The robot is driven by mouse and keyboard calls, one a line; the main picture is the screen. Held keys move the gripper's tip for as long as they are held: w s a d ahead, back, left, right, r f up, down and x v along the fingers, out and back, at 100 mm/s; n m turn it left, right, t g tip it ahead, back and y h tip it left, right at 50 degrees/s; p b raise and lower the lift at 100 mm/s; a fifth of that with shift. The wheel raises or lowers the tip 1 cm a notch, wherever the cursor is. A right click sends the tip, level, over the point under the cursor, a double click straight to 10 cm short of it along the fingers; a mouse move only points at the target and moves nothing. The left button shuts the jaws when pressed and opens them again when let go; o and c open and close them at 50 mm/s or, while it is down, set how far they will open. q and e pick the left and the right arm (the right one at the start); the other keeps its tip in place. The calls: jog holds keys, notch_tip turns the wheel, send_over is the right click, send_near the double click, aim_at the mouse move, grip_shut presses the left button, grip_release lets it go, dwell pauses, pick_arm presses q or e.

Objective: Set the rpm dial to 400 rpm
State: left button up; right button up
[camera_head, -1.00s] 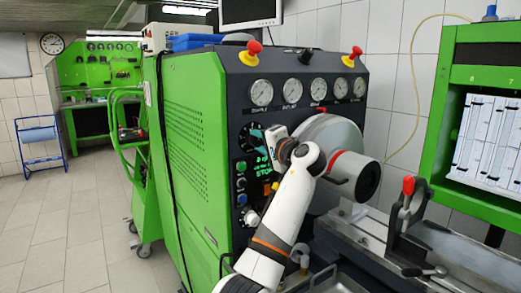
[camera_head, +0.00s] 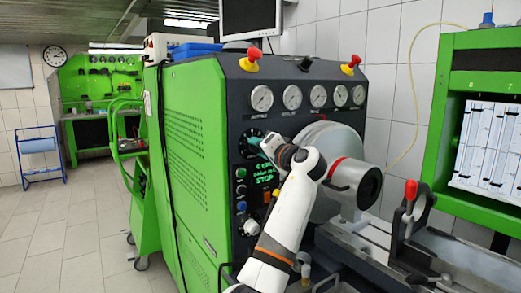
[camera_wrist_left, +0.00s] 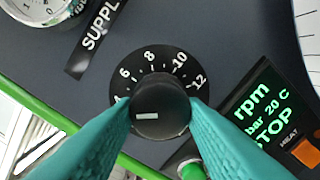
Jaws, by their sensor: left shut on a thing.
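The rpm dial (camera_wrist_left: 160,108) is a round black knob with a white mark, on a black scale with white numbers; 6, 8, 10 and 12 are readable in the left wrist view. My left gripper (camera_wrist_left: 163,112) has its two teal fingers shut on the knob, one on each side. In the head view the dial (camera_head: 251,139) is partly behind the left gripper (camera_head: 263,142) on the front panel. A display (camera_wrist_left: 262,115) with green text shows "rpm", "20 C" and "STOP"; the display (camera_head: 264,171) sits below the dial in the head view. My right gripper is out of view.
Several pressure gauges (camera_head: 291,97) line the panel above the dial. Two red-and-yellow emergency knobs (camera_head: 252,60) stand on top. Coloured buttons (camera_head: 241,188) and an orange switch (camera_wrist_left: 306,150) lie near the display. A large grey disc (camera_head: 325,150) is right of the gripper.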

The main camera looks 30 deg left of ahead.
pick_arm(q)
jog(key=shift+f, duration=0.15)
jog(key=o, duration=1)
jog(key=shift+d, duration=0.1)
jog(key=b+v, duration=0.2)
jog(key=v, duration=1)
